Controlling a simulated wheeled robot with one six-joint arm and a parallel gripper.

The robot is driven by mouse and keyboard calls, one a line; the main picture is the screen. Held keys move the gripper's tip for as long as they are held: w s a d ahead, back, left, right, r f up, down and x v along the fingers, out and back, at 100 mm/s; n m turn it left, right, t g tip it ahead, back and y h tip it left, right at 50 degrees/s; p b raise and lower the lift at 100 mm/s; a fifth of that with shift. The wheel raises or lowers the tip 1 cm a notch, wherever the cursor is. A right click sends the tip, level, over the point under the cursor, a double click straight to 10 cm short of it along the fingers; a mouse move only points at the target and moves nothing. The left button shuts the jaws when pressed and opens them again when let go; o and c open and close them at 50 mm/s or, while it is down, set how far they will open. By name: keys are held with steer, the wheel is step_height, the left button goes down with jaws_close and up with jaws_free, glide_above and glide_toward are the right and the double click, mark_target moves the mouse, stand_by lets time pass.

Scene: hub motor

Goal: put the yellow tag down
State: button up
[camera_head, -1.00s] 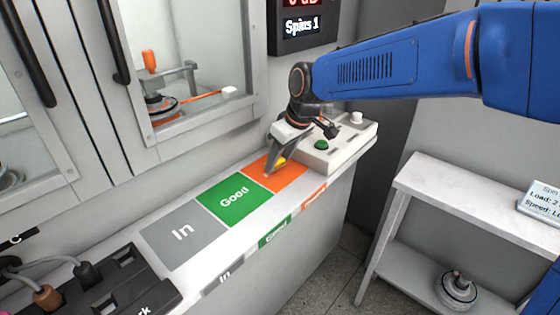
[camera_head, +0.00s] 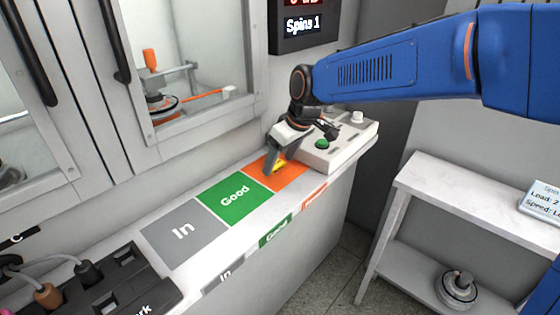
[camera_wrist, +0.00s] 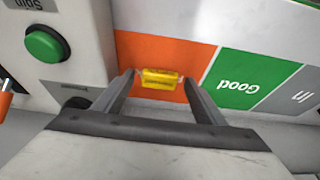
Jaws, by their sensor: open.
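The yellow tag (camera_wrist: 161,78) lies on the orange square (camera_wrist: 150,52) of the ledge, seen in the wrist view between my open fingers. My gripper (camera_wrist: 158,88) is open, with a finger on either side of the tag and a gap to each. In the head view the tag (camera_head: 280,166) shows as a small yellow patch beside my gripper (camera_head: 272,168), which points down at the orange square (camera_head: 290,177). The far part of the tag is partly hidden there by my gripper.
The green "Good" square (camera_head: 235,196) and grey "In" square (camera_head: 183,232) lie to the left on the ledge. A control box with a green button (camera_head: 321,144) stands close on the right. A black rack (camera_head: 110,285) is at the near left.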

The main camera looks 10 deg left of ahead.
steer(key=v, duration=1.1)
steer(key=shift+r, duration=0.3)
steer(key=shift+d, duration=0.1)
steer(key=s+d+f+m+t+h, duration=0.1)
steer(key=s+d+m, duration=0.25)
steer(key=d, duration=0.85)
steer(key=s+d+f+m+t, duration=0.15)
steer(key=s+d, duration=0.25)
steer(key=d, duration=0.7)
steer(key=s+d+f+m+h, duration=0.1)
steer(key=s+d+f+m, duration=0.2)
steer(key=s+d+f, duration=0.2)
steer(key=s+d+f+m+h, duration=0.1)
steer(key=s+d+f+m, duration=0.3)
steer(key=s+d, duration=0.6)
steer(key=shift+d+f+h, duration=0.15)
steer(key=shift+f+h, duration=0.25)
steer(key=shift+f, duration=0.35)
